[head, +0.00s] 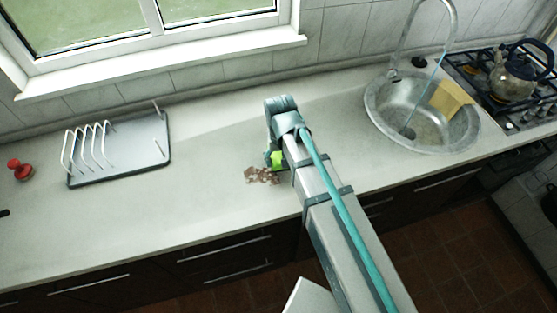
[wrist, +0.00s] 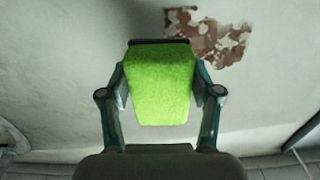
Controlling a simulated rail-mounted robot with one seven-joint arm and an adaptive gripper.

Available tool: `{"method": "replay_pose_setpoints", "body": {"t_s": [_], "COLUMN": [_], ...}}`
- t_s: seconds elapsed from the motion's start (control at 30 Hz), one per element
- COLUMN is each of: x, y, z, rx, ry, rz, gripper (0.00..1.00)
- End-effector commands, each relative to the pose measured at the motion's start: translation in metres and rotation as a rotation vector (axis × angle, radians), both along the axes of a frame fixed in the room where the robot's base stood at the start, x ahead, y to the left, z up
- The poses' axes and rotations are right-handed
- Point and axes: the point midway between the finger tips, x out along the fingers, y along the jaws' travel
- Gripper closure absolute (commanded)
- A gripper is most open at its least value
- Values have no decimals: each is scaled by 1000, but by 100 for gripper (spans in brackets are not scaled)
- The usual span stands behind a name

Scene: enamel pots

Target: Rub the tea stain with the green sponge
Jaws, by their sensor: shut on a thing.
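The green sponge (wrist: 160,85) is held between the two fingers of my gripper (wrist: 160,90) in the wrist view. In the head view the sponge (head: 277,159) shows as a small green patch at the gripper (head: 274,155), partly hidden by my arm. The brown, patchy tea stain (head: 262,175) lies on the pale countertop, just left of and nearer the front edge than the sponge. In the wrist view the stain (wrist: 208,38) shows beyond the sponge, up and to the right, and the sponge may hide a part of it. I cannot tell whether the sponge touches the counter.
A dish rack (head: 120,150) stands on the counter at the left, with a red-topped object (head: 20,170) beside it. A round sink (head: 378,105) with a yellow cloth (head: 450,98) is at the right, then a kettle (head: 508,84) on the stove. The counter (head: 205,185) between rack and stain is clear.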

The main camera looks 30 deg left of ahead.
Motion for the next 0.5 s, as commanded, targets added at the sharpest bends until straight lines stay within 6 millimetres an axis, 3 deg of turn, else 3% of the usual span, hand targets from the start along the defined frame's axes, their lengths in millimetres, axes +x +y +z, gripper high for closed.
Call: {"method": "replay_pose_setpoints", "body": {"t_s": [0.3,0.5], "x": [4,4], "y": [-3,-5], "z": [33,41], "rx": [1,0], "ry": [-1,0], "rz": [-8,-11], "gripper": [65,65]}}
